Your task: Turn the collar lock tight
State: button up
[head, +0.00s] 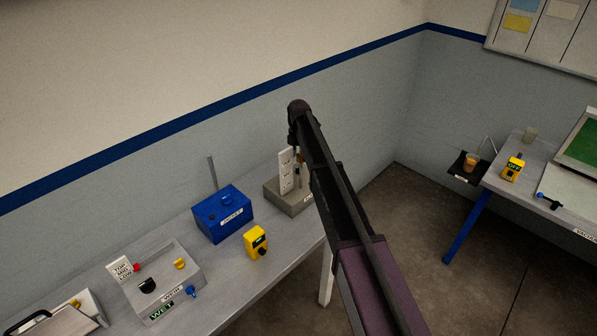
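The collar lock cannot be made out for certain. A grey block (287,198) with an upright white scale plate (286,170) stands at the far right end of the left bench. Small dark and orange-brown parts show beside the plate, partly behind my arm. My arm reaches up from the lower right, bends at its top and drops down towards this block. My gripper is mostly hidden behind my own arm there. I cannot see its fingertips, whether it touches anything, or whether it is open or shut.
On the left bench stand a blue box (222,214), a yellow switch box (256,242) and a grey control box (163,283) with knobs. Floor shows between benches.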

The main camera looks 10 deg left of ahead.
aim_at(299, 170)
jog(key=shift+f+b, duration=2.65)
jog(key=shift+f, duration=0.25)
grip_shut()
